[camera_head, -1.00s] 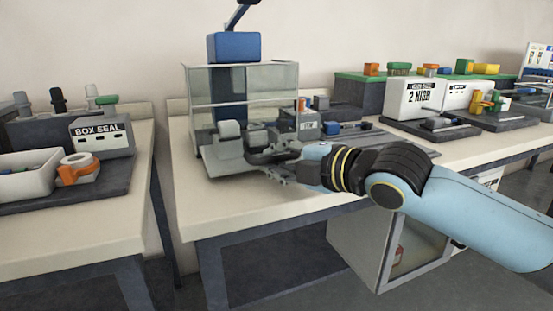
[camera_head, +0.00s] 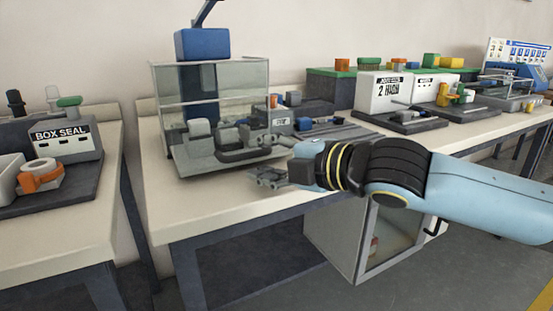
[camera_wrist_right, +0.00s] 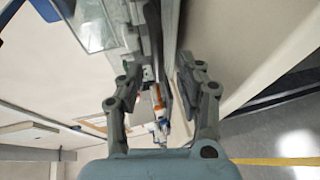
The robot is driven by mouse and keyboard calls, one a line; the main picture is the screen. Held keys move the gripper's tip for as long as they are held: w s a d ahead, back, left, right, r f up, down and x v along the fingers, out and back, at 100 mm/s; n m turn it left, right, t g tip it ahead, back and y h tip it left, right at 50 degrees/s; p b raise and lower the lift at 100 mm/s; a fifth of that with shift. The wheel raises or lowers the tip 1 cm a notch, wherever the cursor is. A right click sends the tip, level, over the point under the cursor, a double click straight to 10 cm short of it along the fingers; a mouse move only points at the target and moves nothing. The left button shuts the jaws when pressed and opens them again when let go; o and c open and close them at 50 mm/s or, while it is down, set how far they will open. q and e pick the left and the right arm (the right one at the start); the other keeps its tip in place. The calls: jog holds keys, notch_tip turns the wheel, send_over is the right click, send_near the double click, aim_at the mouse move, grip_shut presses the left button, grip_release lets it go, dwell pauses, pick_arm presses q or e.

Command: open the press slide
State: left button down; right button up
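The press stands on the middle table, with a blue head (camera_head: 202,44) and a clear guard box (camera_head: 170,92). At its front is a grey slide (camera_head: 188,166) with a dark grey bar handle (camera_head: 245,154), extending forward of the guard. My right gripper (camera_head: 260,178) is just in front of and below the handle, seemingly apart from it. In the right wrist view its two fingers (camera_wrist_right: 160,75) are spread apart, and a grey edge appears beyond the gap; I cannot tell whether this is the handle. My left gripper is out of view.
A box seal station (camera_head: 62,140) with an orange tape holder stands on the left table. White boxes (camera_head: 380,98) and small fixtures stand to the right. The front of the middle table (camera_head: 200,205) is bare. A glass-fronted cabinet (camera_head: 385,240) is below.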

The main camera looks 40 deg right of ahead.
jog(key=v, duration=0.2)
jog(key=shift+s, duration=0.4)
jog(key=shift+s+r, duration=0.2)
jog(key=shift+s, duration=0.3)
